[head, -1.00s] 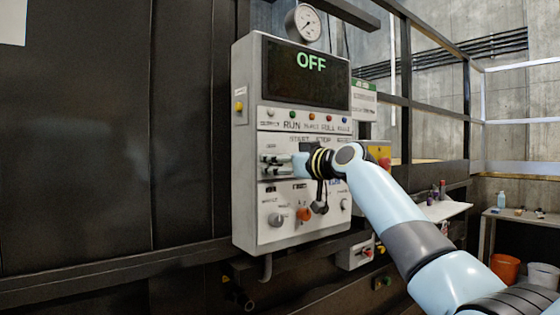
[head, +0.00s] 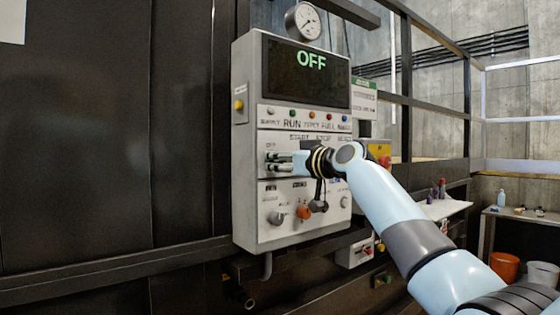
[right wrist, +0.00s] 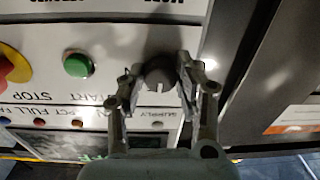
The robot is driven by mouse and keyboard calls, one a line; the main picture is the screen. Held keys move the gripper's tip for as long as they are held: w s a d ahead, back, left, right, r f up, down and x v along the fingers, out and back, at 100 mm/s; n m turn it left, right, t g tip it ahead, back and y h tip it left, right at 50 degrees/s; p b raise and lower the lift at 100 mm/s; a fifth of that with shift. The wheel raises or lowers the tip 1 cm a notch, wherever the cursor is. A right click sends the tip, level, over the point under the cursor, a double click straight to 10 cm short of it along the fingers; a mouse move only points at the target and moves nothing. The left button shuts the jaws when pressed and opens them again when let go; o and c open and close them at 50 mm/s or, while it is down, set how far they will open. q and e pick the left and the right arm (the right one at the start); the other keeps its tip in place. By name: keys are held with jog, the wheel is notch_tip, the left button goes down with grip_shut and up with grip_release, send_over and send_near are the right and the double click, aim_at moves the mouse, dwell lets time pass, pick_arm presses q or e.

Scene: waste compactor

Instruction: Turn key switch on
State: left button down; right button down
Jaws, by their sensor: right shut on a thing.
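The grey key switch (right wrist: 159,73) is a round knob with a pale mark on the white control panel, seen in the right wrist view. My right gripper (right wrist: 160,84) is shut on it, one finger on each side. In the head view my right gripper (head: 276,161) reaches the left part of the panel's middle section and hides the switch there. The display (head: 308,73) above reads OFF in green. My left gripper is not in view.
The control box (head: 245,140) carries a green START button (right wrist: 78,65) and a red stop button (right wrist: 14,64) beside the switch. Below are a grey knob (head: 275,218) and an orange knob (head: 304,212). A gauge (head: 304,22) stands on top.

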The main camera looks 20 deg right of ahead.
jog(key=m+p, duration=0.4)
jog(key=m, duration=0.7)
jog(key=shift+m, duration=0.3)
dwell(0.4)
jog(key=c, duration=0.9)
grip_release()
jog(key=shift+c, duration=0.2)
jog(key=v, duration=1.2)
jog(key=shift+f, duration=0.2)
